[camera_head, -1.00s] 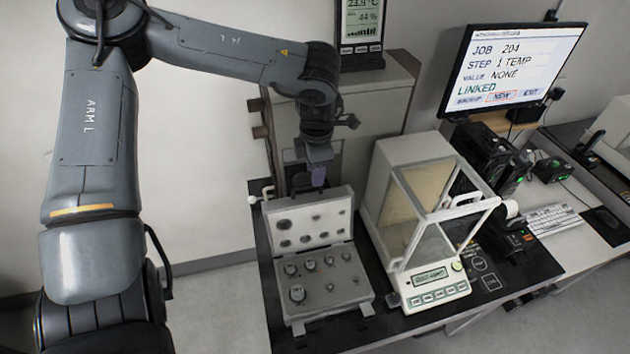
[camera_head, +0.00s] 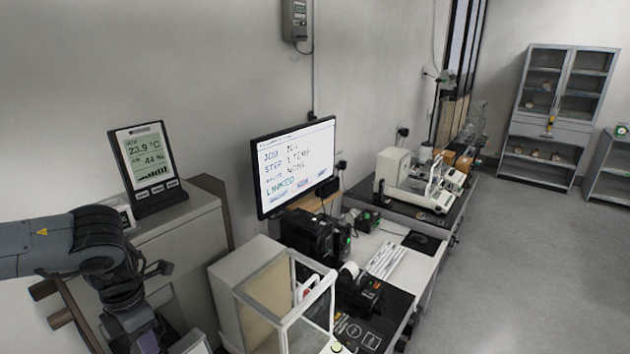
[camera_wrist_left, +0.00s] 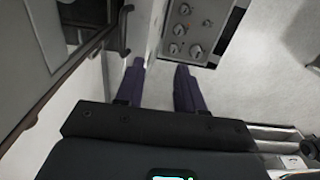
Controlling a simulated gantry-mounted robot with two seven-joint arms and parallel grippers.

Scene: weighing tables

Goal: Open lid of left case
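The left case (camera_wrist_left: 191,32) shows in the left wrist view at the top, with several knobbed metal weights exposed in its grey tray, so it stands open. A pale upright strip (camera_wrist_left: 152,28) beside the tray looks like its raised lid, seen nearly edge-on. My left gripper (camera_wrist_left: 160,66) has its two dark purple fingers apart with nothing between them, short of the case. In the head view the left gripper (camera_head: 148,342) is cut by the bottom edge, and the case is almost wholly out of frame. My right gripper is in neither view.
A glass-sided balance (camera_head: 240,305) stands right of the left gripper. A cabinet (camera_head: 195,230) bearing a thermometer display (camera_head: 145,165) is behind the arm. A monitor (camera_head: 295,165) stands further right. A second balance (camera_head: 395,172) is on the far table. Open floor lies right.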

